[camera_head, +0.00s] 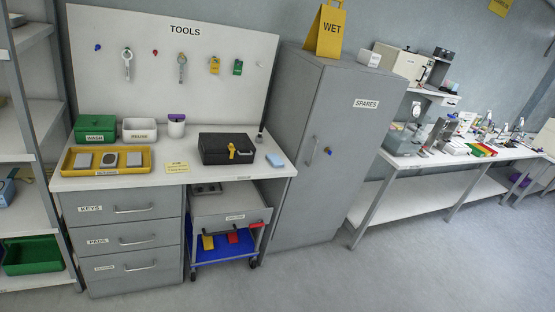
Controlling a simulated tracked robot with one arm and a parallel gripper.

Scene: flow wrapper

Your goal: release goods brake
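I cannot make out anything marked as a goods brake in this view. A small grey cart (230,211) with a blue lower tray (222,252) and castors stands under the workbench. Its label is too small to read, and I cannot tell whether it has a brake. Yellow and red items lie in its lower part. My gripper is not in view.
A workbench (110,181) with drawers carries a yellow tray, green and white boxes and a black case (228,148). Behind it is a TOOLS board (185,60). A grey SPARES cabinet (345,140) and long cluttered bench (430,158) stand right. Floor in front is clear.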

